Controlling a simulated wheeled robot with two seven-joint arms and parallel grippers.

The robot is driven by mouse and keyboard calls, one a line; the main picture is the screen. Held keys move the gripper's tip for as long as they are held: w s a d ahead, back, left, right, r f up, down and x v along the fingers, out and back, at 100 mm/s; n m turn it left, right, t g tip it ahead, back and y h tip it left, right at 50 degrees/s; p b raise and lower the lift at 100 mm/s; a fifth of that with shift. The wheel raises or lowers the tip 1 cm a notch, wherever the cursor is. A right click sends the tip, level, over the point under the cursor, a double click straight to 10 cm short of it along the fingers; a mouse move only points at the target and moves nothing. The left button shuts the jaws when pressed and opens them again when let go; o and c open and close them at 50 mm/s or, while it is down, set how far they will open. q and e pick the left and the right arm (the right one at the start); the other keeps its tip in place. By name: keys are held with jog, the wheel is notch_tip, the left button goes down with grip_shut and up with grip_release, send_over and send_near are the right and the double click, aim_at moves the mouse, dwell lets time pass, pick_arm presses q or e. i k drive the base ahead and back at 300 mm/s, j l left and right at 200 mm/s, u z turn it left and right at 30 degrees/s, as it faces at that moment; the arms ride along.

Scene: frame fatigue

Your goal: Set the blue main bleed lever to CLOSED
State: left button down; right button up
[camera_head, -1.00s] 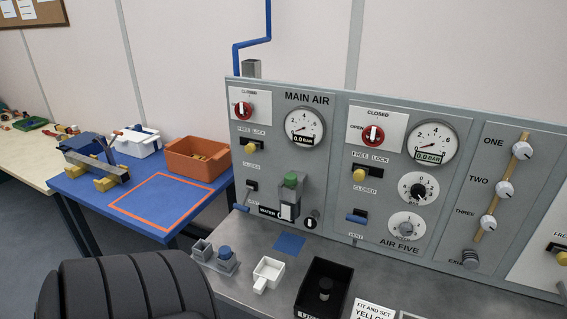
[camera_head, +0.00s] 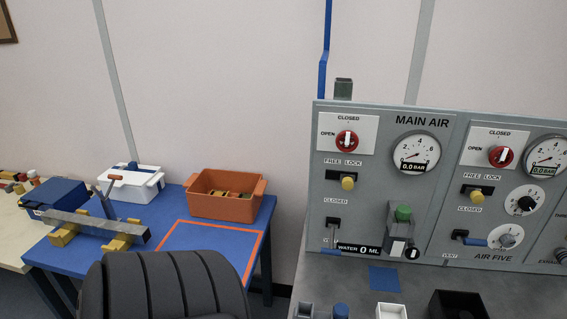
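The MAIN AIR panel (camera_head: 365,130) stands at the right in the head view. Low on its left side, between a CLOSED label and a partly covered lower label, is the black mount of the main bleed lever (camera_head: 333,222). A thin part seems to point down from it, over the lower label. Neither of my grippers is in view.
The AIR FIVE panel has its own blue lever (camera_head: 473,241), pointing right. A grey bench (camera_head: 330,290) lies below the panels. A black chair (camera_head: 165,285) stands in front, near a blue table (camera_head: 185,235) with an orange bin (camera_head: 225,208).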

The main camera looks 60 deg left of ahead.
aim_at(331, 250)
jog(key=k+j, duration=0.3)
jog(key=j, duration=0.15)
jog(key=k+j, duration=0.3)
jog(key=j, duration=0.15)
jog(key=k+j, duration=0.3)
jog(key=j, duration=0.1)
